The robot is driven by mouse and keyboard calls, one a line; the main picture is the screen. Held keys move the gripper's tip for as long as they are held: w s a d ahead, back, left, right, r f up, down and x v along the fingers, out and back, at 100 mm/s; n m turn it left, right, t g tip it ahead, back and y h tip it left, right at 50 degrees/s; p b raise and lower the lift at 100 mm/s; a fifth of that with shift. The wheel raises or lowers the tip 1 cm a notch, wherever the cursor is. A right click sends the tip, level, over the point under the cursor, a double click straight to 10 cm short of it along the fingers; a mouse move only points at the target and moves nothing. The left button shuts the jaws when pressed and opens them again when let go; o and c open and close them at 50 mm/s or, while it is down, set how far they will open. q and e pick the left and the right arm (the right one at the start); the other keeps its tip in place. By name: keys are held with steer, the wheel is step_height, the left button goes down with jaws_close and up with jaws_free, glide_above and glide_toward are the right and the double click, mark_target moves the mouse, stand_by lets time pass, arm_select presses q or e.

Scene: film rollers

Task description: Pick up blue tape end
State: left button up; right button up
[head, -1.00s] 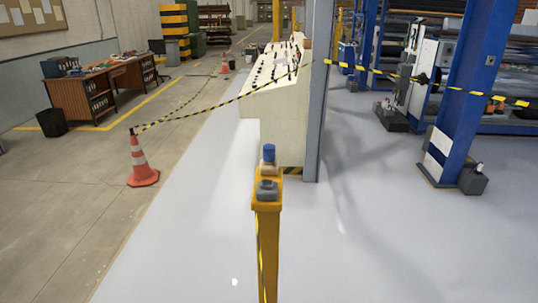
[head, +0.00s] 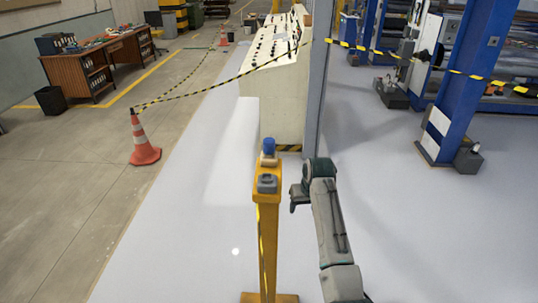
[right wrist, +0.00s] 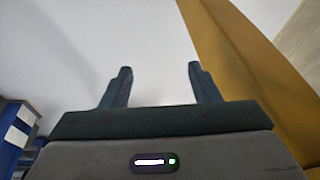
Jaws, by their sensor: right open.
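A small blue piece (head: 269,147), which looks like the blue tape end, sits upright on top of the yellow post (head: 267,215) in the middle of the head view. A grey fitting (head: 267,184) is on the post top just in front of it. My right gripper (head: 295,200) is just right of the post, below the blue piece and apart from it. In the right wrist view its two fingers (right wrist: 161,82) are spread with nothing between them, and the yellow post (right wrist: 245,65) runs along the right. The blue piece is outside that view. My left gripper is not in view.
A cream control console (head: 285,105) and a grey column (head: 318,90) stand behind the post. Black-and-yellow tape (head: 225,85) runs from an orange cone (head: 143,140) toward the column. A blue frame (head: 460,85) stands at right. The pale floor around the post is clear.

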steer(key=w+a+r, duration=0.1)
steer(key=a+r, duration=0.2)
steer(key=r, duration=1.5)
steer(key=n+p, duration=0.2)
glide_toward(270, 140)
steer(key=x, duration=0.1)
steer(key=p+x, duration=0.1)
steer(key=x, duration=0.3)
steer(key=shift+w+d+f, duration=0.1)
steer(key=shift+w+d, duration=0.1)
steer(key=shift+d, duration=0.15)
steer(key=p+x, duration=0.2)
steer(key=x, duration=0.1)
steer(key=p+x, duration=0.1)
steer(key=p, duration=0.1)
steer(key=shift+s+a+f, duration=0.1)
steer(key=shift+a+f, duration=0.3)
steer(key=shift+f, duration=0.4)
